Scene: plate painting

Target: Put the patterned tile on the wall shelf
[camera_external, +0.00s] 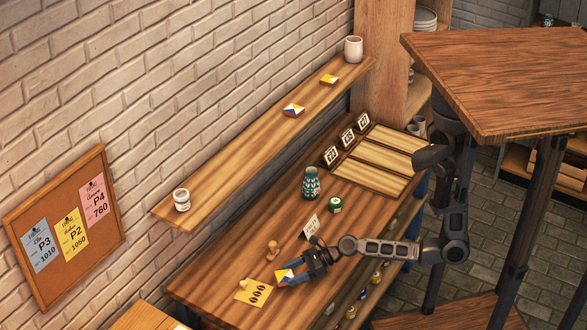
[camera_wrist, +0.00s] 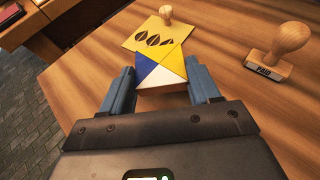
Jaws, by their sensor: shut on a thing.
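A patterned tile (camera_wrist: 162,72) with blue, white and yellow triangles sits between the fingers of my gripper (camera_wrist: 163,85), which is shut on it. In the external view the tile (camera_external: 284,275) shows at the end of my gripper (camera_external: 290,278), low over the wooden counter (camera_external: 240,265) beside a yellow card. I cannot tell whether it touches the counter. The wall shelf (camera_external: 240,145) is a long wooden board on the brick wall, above and behind the counter. Two small tiles lie on it, one white, blue and yellow (camera_external: 293,110) and one mostly yellow (camera_external: 330,80).
A white cup (camera_external: 353,49) and a small jar (camera_external: 182,199) stand at the shelf's ends, with bare board between jar and tiles. Near my gripper are the yellow card (camera_external: 254,292), a wooden stamp (camera_external: 273,250) and a sign (camera_external: 311,226). A patterned vase (camera_external: 311,183) and green tin (camera_external: 335,204) stand farther back.

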